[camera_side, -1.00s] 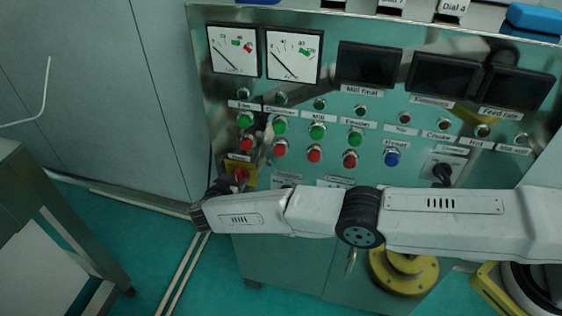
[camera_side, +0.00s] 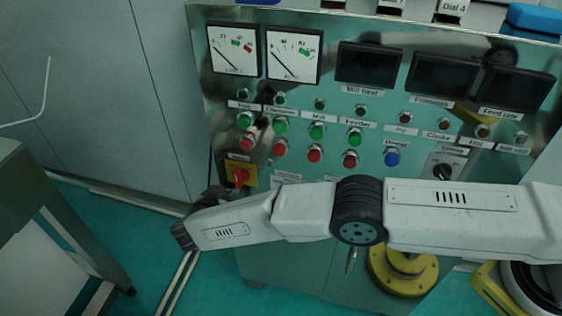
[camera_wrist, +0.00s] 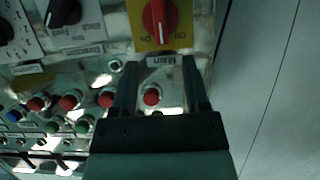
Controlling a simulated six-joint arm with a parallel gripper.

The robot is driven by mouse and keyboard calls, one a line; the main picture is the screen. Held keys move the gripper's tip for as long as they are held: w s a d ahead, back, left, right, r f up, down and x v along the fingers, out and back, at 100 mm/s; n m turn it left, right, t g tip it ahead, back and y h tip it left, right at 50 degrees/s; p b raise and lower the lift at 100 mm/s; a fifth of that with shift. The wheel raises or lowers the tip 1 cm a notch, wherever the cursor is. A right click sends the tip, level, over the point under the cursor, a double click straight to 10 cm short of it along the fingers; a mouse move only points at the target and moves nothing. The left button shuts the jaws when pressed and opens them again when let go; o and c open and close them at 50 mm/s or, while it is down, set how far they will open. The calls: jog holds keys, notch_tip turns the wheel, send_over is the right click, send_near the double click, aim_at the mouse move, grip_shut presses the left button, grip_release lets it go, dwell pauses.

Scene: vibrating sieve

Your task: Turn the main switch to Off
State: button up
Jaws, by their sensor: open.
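The main switch (camera_side: 240,175) is a red turning knob on a yellow plate at the lower left of the green control panel. In the wrist view the red knob (camera_wrist: 158,20) is at the top, its handle lying roughly up and down the picture, with a "Main" label just below the plate. The small markings on the plate are too blurred to read surely. My gripper (camera_wrist: 160,63) is open and empty. Its fingers point toward the switch, apart from the knob. The side view does not show the fingertips clearly.
Red push buttons (camera_side: 314,153) and green push buttons (camera_side: 317,131) fill the panel right of the switch. A red button (camera_wrist: 152,96) appears between my fingers in the wrist view. A black selector (camera_side: 443,172) is further right.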

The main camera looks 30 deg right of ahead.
jog(key=shift+d, duration=0.15)
grip_shut()
jog(key=s+d+f+m+t+y, duration=0.2)
jog(key=s+d+m+t+y, duration=0.6)
jog(key=s+d+m+y, duration=0.1)
jog(key=shift+s+d+f+t, duration=0.3)
jog(key=shift+s+d, duration=0.1)
jog(key=shift+d, duration=0.25)
dwell(0.5)
